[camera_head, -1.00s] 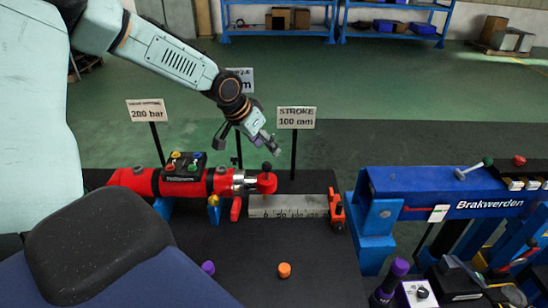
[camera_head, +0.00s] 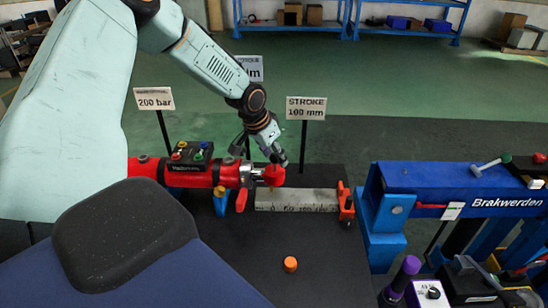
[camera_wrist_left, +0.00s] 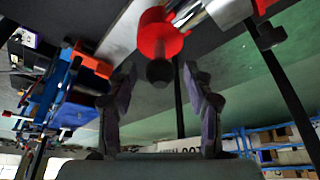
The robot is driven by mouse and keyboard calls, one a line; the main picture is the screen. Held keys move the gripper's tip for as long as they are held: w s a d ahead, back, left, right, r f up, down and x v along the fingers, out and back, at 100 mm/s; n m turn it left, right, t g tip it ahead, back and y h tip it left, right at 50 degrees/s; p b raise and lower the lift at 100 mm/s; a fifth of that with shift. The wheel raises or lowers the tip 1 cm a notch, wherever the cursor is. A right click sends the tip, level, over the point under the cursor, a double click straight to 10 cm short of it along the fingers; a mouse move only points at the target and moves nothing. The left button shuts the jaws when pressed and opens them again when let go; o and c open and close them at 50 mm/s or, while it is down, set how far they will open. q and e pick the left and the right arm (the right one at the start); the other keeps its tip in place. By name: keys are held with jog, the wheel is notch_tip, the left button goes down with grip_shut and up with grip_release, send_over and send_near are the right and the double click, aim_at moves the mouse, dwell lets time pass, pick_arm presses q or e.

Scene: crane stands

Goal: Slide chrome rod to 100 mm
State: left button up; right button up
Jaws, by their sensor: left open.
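The chrome rod (camera_head: 257,171) sticks out a short way from the right end of the red cylinder (camera_head: 190,177); it also shows in the wrist view (camera_wrist_left: 187,18). The rod carries a red end piece (camera_head: 274,175) with a dark knob (camera_wrist_left: 159,71). My left gripper (camera_head: 278,157) is open just above this end piece. In the wrist view its two fingers stand either side of the knob, without a visible grip. A pale scale (camera_head: 296,201) lies in front of the rod; its marks are too small to read surely. My right gripper is not in view.
Signs read 200 bar (camera_head: 154,99) and STROKE 100 mm (camera_head: 305,108). A red stop (camera_head: 346,203) stands at the scale's right end. A blue Brakwerden beam (camera_head: 455,190) is to the right. An orange cap (camera_head: 290,264) lies on the dark bench (camera_head: 240,260), otherwise open there.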

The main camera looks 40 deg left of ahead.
pick_arm(q)
jog(key=shift+s+r, duration=0.2)
jog(key=shift+s, duration=0.1)
jog(key=shift+w+f, duration=0.25)
jog(key=shift+w, duration=0.15)
jog(key=c, duration=0.4)
jog(key=shift+s+r, duration=0.1)
jog(key=shift+s, duration=0.05)
grip_shut()
